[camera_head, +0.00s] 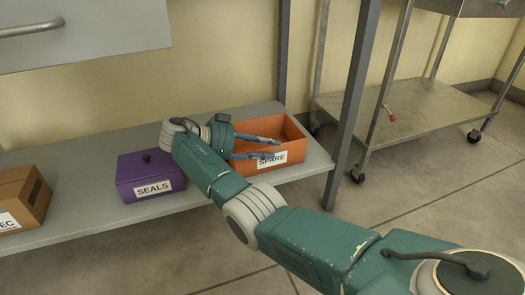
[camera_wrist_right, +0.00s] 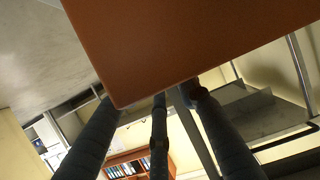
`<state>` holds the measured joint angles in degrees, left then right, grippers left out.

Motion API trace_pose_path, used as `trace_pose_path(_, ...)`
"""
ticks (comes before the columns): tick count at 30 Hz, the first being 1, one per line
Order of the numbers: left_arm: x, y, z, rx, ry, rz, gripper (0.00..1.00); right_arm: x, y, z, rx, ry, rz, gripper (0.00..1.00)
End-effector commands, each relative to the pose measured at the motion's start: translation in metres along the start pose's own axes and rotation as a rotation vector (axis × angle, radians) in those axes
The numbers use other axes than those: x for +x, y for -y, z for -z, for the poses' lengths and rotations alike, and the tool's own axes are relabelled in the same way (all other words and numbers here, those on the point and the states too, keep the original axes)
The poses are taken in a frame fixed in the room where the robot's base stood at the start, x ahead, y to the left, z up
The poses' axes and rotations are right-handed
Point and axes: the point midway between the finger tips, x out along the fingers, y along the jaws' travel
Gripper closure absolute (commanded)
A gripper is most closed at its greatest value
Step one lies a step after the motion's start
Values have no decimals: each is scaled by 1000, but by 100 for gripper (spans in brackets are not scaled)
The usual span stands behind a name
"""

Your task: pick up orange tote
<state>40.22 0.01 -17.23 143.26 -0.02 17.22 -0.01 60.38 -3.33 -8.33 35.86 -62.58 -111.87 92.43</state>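The orange tote (camera_head: 295,152), an open box labelled SPARE, stands upright at the right end of the low grey shelf. My right gripper (camera_head: 279,148) reaches in from the left, its blue fingers spread, one above the other in the picture. They overlap the tote's opening and its front label. In the right wrist view the tote's orange wall (camera_wrist_right: 190,40) fills the top, and the fingers of my right gripper (camera_wrist_right: 150,98) end close to its lower edge. I cannot tell whether they touch it. My left gripper is not in view.
A purple SEALS box (camera_head: 126,175) with a dark knob stands left of the tote on the shelf (camera_head: 95,205). A brown box (camera_head: 38,188) is further left. A grey post (camera_head: 352,105) rises beside the shelf's right end, with a wheeled steel cart (camera_head: 425,110) behind.

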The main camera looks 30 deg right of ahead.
Motion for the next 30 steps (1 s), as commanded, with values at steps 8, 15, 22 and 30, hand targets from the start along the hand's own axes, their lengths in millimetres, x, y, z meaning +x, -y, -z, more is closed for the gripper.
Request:
trace_pose_path(8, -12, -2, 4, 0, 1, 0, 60, 23, 0, -1, -2, 0, 1, 70)
trace_pose_path(15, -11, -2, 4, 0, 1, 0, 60, 22, 0, 0, -3, 0, 0, 84)
trace_pose_path(22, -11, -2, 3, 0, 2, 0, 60, 22, 0, 0, -3, 0, 0, 100)
trace_pose_path(30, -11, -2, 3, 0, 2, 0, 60, 22, 0, 1, 0, -2, 1, 100)
